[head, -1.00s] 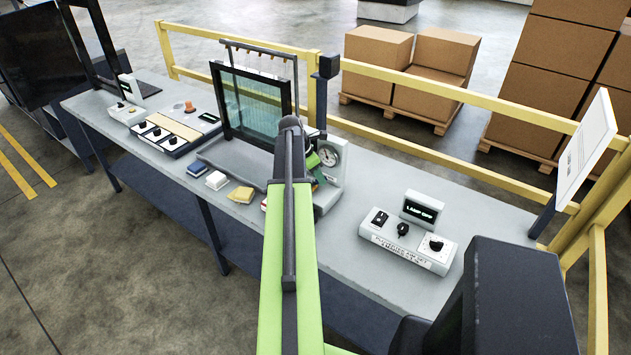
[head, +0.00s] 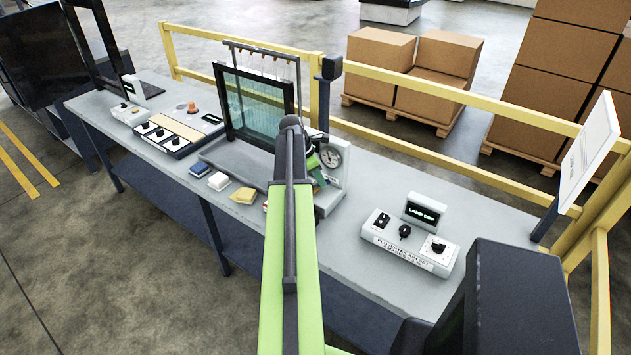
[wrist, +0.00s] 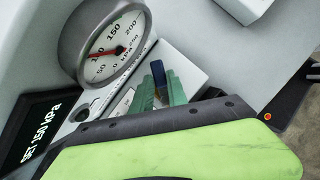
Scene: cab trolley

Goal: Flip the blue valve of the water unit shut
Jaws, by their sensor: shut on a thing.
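The water unit (head: 333,185) is a white box with a round gauge (head: 331,156) on the bench, partly hidden behind my arm in the head view. In the wrist view the gauge (wrist: 107,50) has a red needle at its low end, and a dark display (wrist: 38,130) reads "SET 150 kPa". The blue valve (wrist: 158,76) is a small blue lever on the unit's panel. My gripper (wrist: 161,92) has green fingers shut on this lever, one on each side. The lever's base is hidden by the fingers.
A glass-fronted panel (head: 258,105) stands left of the unit. A switch box (head: 409,243) with a lamp display stands to the right. A yellow rail (head: 450,92) runs behind the bench.

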